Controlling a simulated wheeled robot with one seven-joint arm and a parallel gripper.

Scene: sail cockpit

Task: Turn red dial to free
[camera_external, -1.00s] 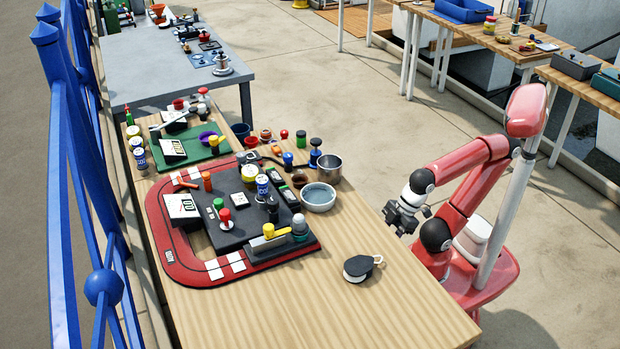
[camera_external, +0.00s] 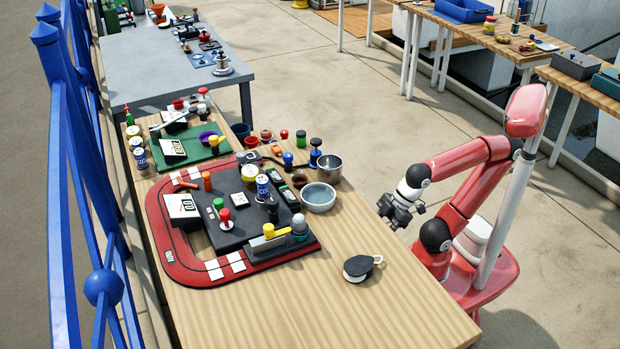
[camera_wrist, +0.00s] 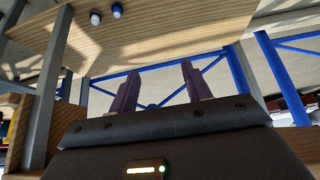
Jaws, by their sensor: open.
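A red knob (camera_external: 224,216) stands upright on a white base on the black panel (camera_external: 205,238), inside a red track-shaped board. It is the likeliest red dial, but I cannot read any "free" mark or its setting. My gripper (camera_external: 390,222) is off the right edge of the wooden table, well to the right of the knob and apart from it. In the wrist view my gripper (camera_wrist: 158,78) is open and empty, its two purple-grey fingers spread. The knob does not show clearly in the wrist view.
Bowls (camera_external: 318,197), a yellow-handled lever (camera_external: 268,233), cans and small knobs crowd the panel's right and back. The table's front is clear.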

